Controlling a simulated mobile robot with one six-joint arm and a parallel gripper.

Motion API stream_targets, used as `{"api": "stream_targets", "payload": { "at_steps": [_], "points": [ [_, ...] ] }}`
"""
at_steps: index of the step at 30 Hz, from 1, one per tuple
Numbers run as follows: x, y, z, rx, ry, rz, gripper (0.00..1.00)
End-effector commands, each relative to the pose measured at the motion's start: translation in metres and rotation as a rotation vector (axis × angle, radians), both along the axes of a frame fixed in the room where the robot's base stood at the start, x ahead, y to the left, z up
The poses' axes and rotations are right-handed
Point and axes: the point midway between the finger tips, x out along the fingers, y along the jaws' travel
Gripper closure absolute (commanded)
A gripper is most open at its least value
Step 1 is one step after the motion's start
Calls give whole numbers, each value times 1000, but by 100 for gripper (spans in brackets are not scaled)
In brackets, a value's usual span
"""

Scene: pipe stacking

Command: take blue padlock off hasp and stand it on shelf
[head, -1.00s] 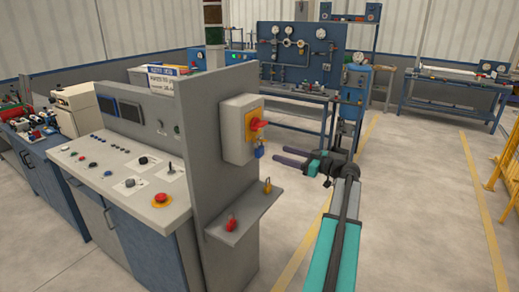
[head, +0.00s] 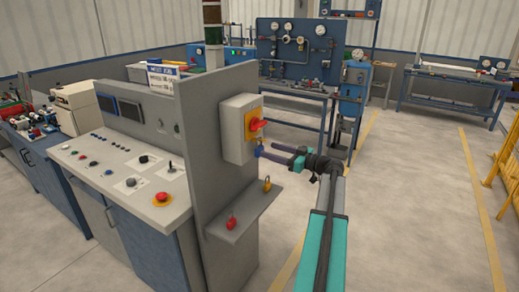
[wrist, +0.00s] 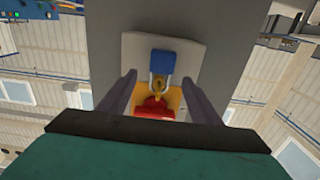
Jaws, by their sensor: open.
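The blue padlock (head: 259,150) hangs at the lower right of the grey switch box, below the red rotary handle (head: 257,125) on its yellow plate. In the wrist view the blue padlock (wrist: 162,62) shows between my fingers, with its shackle at the hasp (wrist: 157,84) beside the red handle. My gripper (head: 268,152) is open, one finger on each side of the padlock with gaps visible in the wrist view. The grey shelf (head: 243,216) is on the panel's side below the box. It carries a red padlock (head: 231,222) and a yellow padlock (head: 267,184).
The grey switch box (head: 236,140) is fixed to the upright grey panel (head: 205,130). The control desk (head: 120,165) is left of the panel. Bare shelf surface shows between the two standing padlocks. Open floor (head: 410,220) lies to the right.

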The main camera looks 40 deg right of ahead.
Motion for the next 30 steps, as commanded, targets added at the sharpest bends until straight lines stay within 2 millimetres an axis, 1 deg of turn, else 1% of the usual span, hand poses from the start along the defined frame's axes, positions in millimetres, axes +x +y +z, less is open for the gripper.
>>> {"api": "stream_targets", "payload": {
  "at_steps": [1, 9, 12, 30],
  "points": [
    [5, 2, 3, 1, 0, 2, 42],
    [31, 9, 2, 1, 0, 3, 42],
    [36, 10, 1, 0, 0, 1, 42],
    [38, 12, 0, -1, 0, 2, 42]
  ]
}}
